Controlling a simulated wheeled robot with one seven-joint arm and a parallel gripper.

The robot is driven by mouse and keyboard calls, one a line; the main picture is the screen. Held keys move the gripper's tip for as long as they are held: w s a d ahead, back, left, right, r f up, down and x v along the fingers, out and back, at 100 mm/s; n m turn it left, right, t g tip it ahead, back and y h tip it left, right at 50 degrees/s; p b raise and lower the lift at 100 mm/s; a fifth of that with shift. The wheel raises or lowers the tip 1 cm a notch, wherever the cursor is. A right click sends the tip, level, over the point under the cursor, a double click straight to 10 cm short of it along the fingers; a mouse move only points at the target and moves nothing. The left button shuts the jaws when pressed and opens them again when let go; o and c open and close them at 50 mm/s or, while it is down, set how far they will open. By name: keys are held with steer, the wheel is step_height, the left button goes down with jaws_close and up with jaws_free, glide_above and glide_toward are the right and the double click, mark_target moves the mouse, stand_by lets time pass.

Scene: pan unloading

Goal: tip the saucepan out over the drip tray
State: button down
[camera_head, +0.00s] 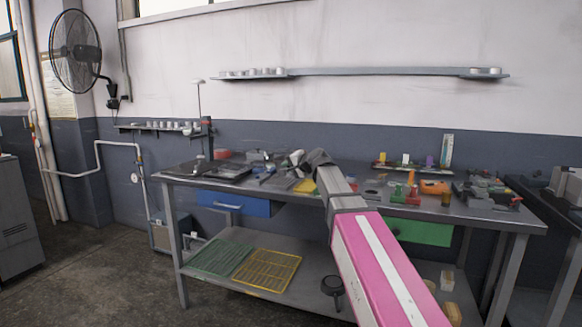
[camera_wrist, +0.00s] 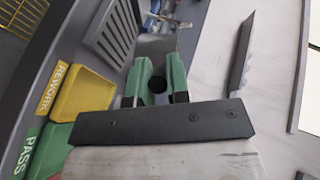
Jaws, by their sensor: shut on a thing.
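My gripper (camera_head: 312,160) is over the middle of the workbench, at the far end of my pink and grey arm. In the wrist view its two green fingers (camera_wrist: 158,86) are shut on a dark round piece (camera_wrist: 158,84), seen nearly end-on. It looks like the saucepan's handle; the pan's bowl and any contents are hidden. A grey slotted tray (camera_wrist: 112,42), which looks like the drip tray, lies on the bench up and left of the fingers in the wrist view, apart from them.
A yellow REWORK tray (camera_wrist: 84,93) and a green PASS tray (camera_wrist: 50,150) lie left of the fingers in the wrist view. Small tools and parts, including an orange one (camera_head: 434,187), crowd the bench's right. A wall shelf (camera_head: 370,71) runs above.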

steer(key=shift+s+a+f+n+h, duration=0.15)
steer(key=shift+a+n+h, duration=0.45)
steer(key=shift+n+h, duration=0.45)
steer(key=shift+s+a+f+n+h, duration=0.1)
steer(key=shift+a+n+h, duration=0.45)
steer(key=shift+n+h, duration=0.55)
steer(key=shift+s+a+f+n+h, duration=0.15)
steer(key=shift+a+n+h, duration=0.55)
steer(key=shift+h, duration=0.65)
steer(key=shift+d, duration=0.1)
steer(key=shift+w, duration=0.15)
